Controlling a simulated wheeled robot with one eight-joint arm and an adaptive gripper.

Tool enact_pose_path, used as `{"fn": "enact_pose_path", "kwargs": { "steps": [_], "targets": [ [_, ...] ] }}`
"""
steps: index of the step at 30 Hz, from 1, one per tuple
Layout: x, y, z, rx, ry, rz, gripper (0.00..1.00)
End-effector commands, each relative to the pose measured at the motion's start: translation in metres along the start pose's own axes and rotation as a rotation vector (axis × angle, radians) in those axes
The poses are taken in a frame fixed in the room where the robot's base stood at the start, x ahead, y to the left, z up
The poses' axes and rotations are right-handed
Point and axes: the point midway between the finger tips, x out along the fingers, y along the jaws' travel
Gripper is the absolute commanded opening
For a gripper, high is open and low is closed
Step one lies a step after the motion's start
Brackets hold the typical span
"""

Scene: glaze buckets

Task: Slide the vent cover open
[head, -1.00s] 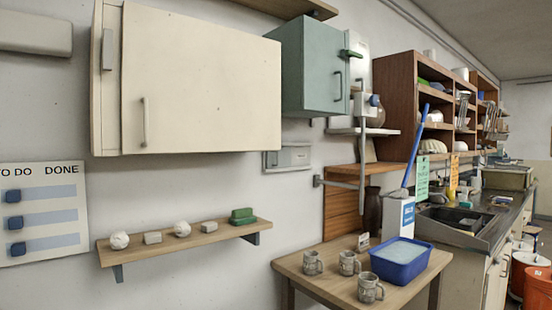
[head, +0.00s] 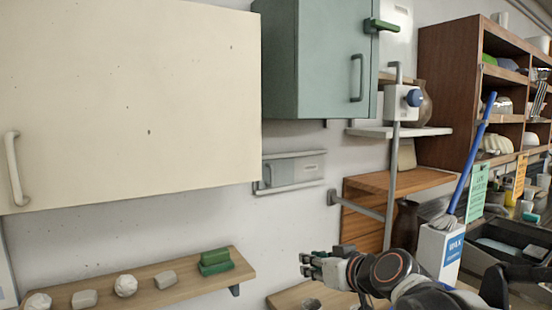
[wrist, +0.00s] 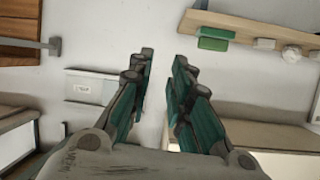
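The vent cover (head: 300,171) is a small grey-white panel in a railed frame on the wall, below the teal cabinet. It shows flat on the wall in the wrist view (wrist: 100,88), with a small label, left of the fingers. My gripper (head: 304,265) is below it and slightly right in the head view, apart from it. In the wrist view my gripper's two teal-padded fingers (wrist: 160,70) stand apart with nothing between them. How far the gripper is from the wall is hard to tell.
A cream cabinet (head: 130,95) and a teal cabinet (head: 320,65) hang above. A wall shelf (head: 165,290) with a green block (head: 215,262) and pale lumps lies lower left. A table (head: 290,297) is below.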

Motion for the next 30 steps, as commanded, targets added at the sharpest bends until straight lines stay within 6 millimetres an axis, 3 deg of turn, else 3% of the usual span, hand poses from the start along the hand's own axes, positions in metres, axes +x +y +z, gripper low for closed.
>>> {"fn": "enact_pose_path", "kwargs": {
  "steps": [1,3,9,12,18,30],
  "targets": [
    [0.01,-0.001,-0.035,-0.01,0.041,-0.01,0.19],
    [0.028,0.0,-0.067,-0.026,0.102,-0.017,0.19],
    [0.077,0.007,-0.142,-0.055,0.255,0.0,0.19],
    [0.1,0.013,-0.168,-0.061,0.314,0.026,0.19],
    [0.137,0.024,-0.193,-0.061,0.381,0.081,0.19],
    [0.172,0.032,-0.201,-0.061,0.402,0.114,0.19]
  ]
}}
